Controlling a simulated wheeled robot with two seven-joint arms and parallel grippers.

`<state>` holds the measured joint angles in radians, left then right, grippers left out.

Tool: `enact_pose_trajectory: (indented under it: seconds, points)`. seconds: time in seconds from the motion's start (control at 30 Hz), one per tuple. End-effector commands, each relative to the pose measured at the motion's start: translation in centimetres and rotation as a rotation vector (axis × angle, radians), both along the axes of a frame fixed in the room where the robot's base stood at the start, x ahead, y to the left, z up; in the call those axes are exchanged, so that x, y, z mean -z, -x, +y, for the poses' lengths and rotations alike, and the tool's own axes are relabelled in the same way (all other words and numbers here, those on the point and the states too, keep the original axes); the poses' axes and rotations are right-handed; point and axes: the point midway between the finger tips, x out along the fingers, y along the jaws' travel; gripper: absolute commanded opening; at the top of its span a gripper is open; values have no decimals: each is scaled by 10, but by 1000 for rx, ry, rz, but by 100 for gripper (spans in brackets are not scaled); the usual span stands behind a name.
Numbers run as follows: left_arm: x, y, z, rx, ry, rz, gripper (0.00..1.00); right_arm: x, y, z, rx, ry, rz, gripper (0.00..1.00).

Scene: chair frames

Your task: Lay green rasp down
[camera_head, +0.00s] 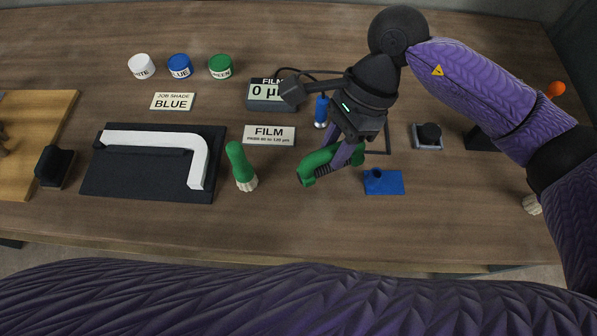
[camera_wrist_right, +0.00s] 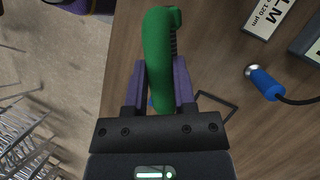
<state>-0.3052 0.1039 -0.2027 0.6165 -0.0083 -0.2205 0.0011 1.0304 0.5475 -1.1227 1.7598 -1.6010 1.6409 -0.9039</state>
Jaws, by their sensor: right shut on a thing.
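The green rasp (camera_head: 318,163) is in my right gripper (camera_head: 345,150), tilted above the front middle of the table. In the right wrist view the rasp (camera_wrist_right: 160,60) lies between the two purple fingers (camera_wrist_right: 158,85), which are shut on it, and a dark ridged strip shows along its side. I cannot tell the exact gap between the rasp and the table. A thin dark square outline (camera_wrist_right: 218,108) on the table shows beside and below the gripper. My left gripper is not in view.
A green-handled brush (camera_head: 240,165) is left of the rasp; a blue pad (camera_head: 391,186) is right. A dark mat (camera_head: 115,185) bears a white bent frame part (camera_head: 197,160). The film gauge (camera_head: 268,104), blue probe (camera_head: 321,112) and cable are behind. The table's front strip is clear.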

Motion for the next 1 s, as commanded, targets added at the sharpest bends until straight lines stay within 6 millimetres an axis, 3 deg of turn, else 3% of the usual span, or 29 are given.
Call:
enact_pose_trajectory:
  seconds: [0.1, 0.27, 0.5, 0.8, 1.0]
  points:
    - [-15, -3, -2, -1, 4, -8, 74, -13, 7, 18, 210, -2, 3, 0]
    - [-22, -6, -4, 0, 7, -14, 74, -19, 10, 33, 416, -1, 5, 0]
    - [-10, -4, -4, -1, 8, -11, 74, 34, 11, 35, 469, 5, 11, 0]
    - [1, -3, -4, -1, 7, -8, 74, 82, 11, 35, 465, 5, 10, 0]
    - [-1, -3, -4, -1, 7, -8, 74, 81, 10, 35, 464, 4, 6, 0]
